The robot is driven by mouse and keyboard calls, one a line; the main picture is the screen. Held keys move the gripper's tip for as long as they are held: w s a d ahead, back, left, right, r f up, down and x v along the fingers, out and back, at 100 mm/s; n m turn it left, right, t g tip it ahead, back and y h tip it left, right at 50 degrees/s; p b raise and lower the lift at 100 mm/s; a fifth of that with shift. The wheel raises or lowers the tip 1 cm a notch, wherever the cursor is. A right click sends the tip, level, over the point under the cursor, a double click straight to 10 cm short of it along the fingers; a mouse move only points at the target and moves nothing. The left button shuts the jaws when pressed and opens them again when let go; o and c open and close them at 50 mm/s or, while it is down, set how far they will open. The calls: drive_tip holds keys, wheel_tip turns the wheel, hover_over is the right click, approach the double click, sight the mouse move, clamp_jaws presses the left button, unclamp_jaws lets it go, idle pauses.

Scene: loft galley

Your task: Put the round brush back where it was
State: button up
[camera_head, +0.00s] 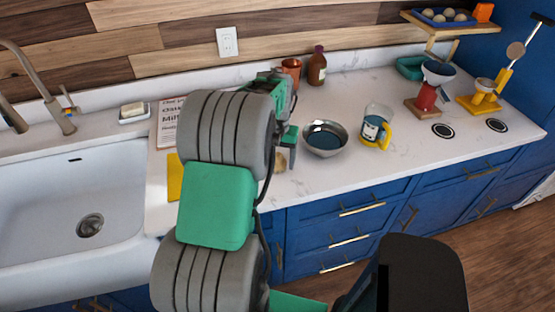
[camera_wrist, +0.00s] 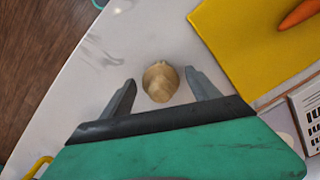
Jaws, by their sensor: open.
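A small round wooden thing, apparently the round brush (camera_wrist: 160,80), stands on the white counter between my gripper's fingers in the wrist view. Its top is a tan knob; bristles cannot be made out. In the head view a tan bit of it (camera_head: 281,161) shows beside my gripper (camera_head: 288,143), mostly hidden by my arm. My gripper (camera_wrist: 160,84) is open, one finger on each side of the knob, with a visible gap on both sides. No marked place for the brush can be made out.
A metal bowl (camera_head: 325,138) and a yellow-handled mug (camera_head: 375,127) stand right of my gripper. A yellow board (camera_wrist: 250,45) with an orange carrot-like thing (camera_wrist: 301,13) lies near the brush. The sink (camera_head: 65,220) is left. Two black rings (camera_head: 443,131) mark the right counter.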

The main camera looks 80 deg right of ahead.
sight(277, 155)
wheel_tip(277, 155, up, 11)
drive_tip(key=shift+r+b, duration=0.2)
drive_tip(key=shift+b, duration=0.6)
drive_tip(key=w+a+r+n+t+h, duration=0.15)
drive_tip(key=w+a+n, duration=0.75)
drive_tip(key=w+a, duration=1.3)
drive_tip(key=w+a+f+n+t, duration=0.1)
drive_tip(key=a+n, duration=0.3)
drive_tip(key=a, duration=0.8)
drive_tip(key=w+a+f+n+t+y, duration=0.1)
drive_tip(key=a+n, duration=0.4)
drive_tip(key=a, duration=0.8)
drive_tip(key=shift+w+a+f, duration=0.25)
drive_tip(key=shift+f, duration=0.45)
drive_tip(key=shift+t+y, duration=0.25)
